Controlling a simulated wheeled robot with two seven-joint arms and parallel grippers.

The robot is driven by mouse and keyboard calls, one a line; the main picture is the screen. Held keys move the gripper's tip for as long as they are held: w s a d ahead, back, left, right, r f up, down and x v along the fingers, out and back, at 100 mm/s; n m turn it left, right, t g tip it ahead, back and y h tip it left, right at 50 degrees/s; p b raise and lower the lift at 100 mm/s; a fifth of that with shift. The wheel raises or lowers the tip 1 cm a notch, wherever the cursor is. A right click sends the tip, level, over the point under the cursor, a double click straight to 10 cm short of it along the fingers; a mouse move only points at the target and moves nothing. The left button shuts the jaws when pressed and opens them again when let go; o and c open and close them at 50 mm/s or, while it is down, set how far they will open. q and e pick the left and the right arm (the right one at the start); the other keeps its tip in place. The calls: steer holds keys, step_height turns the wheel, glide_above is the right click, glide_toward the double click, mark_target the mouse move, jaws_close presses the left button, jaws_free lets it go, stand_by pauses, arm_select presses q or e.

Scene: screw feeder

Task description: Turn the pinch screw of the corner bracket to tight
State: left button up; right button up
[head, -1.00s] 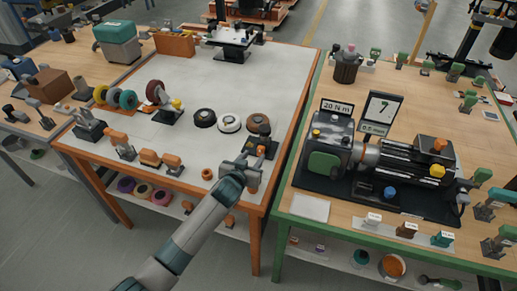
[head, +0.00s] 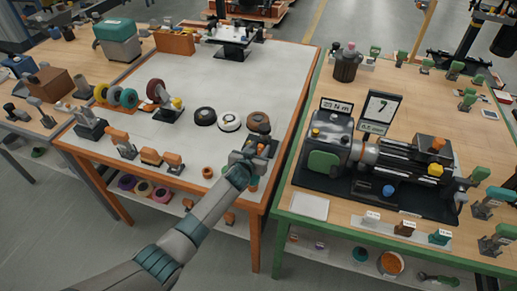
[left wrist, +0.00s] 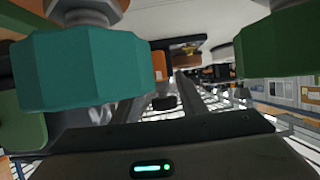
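My left gripper (head: 247,161) is at the front right corner of the white-topped orange bench (head: 299,88), close to a dark fixture (head: 259,142) that appears to be the corner bracket. The gripper and wrist cover its lower part, so I cannot make out the pinch screw or whether they touch. In the left wrist view a large teal faceted piece (left wrist: 85,70) fills the left and a green one (left wrist: 285,42) the right. The finger gap is unclear. My right gripper is not in view.
Brown, white and black rolls (head: 230,122) lie behind the gripper. Orange-topped devices (head: 150,158) line the bench's front edge to the left. A green-framed bench with a motor-like machine (head: 395,160) stands to the right, beyond a narrow gap.

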arm_select(q)
steer(key=shift+c, duration=0.3)
jaws_close()
steer(key=shift+d, duration=0.1)
steer(key=shift+s+d+f+m+y+b, duration=0.1)
steer(key=shift+d+f+m+y+b, duration=0.15)
steer(key=shift+m+b, duration=0.4)
steer(key=m+y+b, duration=0.1)
steer(key=b, duration=0.1)
steer(key=m+t+b, duration=0.1)
steer(key=b, duration=0.1)
steer(key=shift+s+d+f+y, duration=0.15)
steer(key=shift+d+y, duration=0.2)
steer(key=shift+s+d+m+t+y+b, duration=0.1)
steer(key=shift+d+m+t+y+b, duration=0.15)
steer(key=shift+m+y+b, duration=0.75)
steer(key=shift+n+h, duration=0.25)
steer(key=shift+h, duration=0.25)
steer(key=shift+o, duration=0.3)
jaws_free()
